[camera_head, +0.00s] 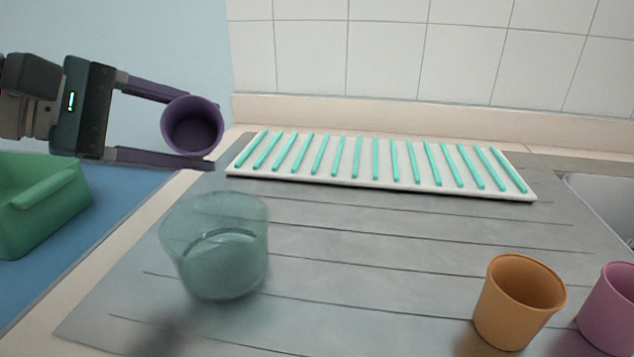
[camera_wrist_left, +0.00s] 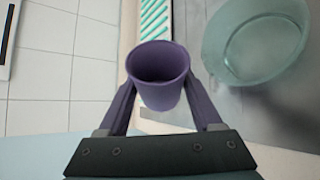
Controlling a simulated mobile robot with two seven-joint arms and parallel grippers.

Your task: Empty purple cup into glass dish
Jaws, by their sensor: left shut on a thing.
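My left gripper (camera_head: 190,130) comes in from the left, shut on the purple cup (camera_head: 192,125). It holds the cup in the air, above and slightly left of the glass dish. The cup is tilted, with its open mouth facing the head camera. In the left wrist view the cup (camera_wrist_left: 159,78) sits between the two fingers and its inside looks dark; I cannot tell whether it holds liquid. The glass dish (camera_head: 213,240) stands on the grey ribbed surface, with bluish-green liquid or tint low inside. It also shows in the left wrist view (camera_wrist_left: 258,45), apart from the cup.
A white rack with teal bars (camera_head: 380,165) lies behind the dish. An orange cup (camera_head: 518,300) and a pink cup (camera_head: 612,305) stand at the front right. A green bin (camera_head: 45,205) is at the left. The middle of the grey surface (camera_head: 380,250) is clear.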

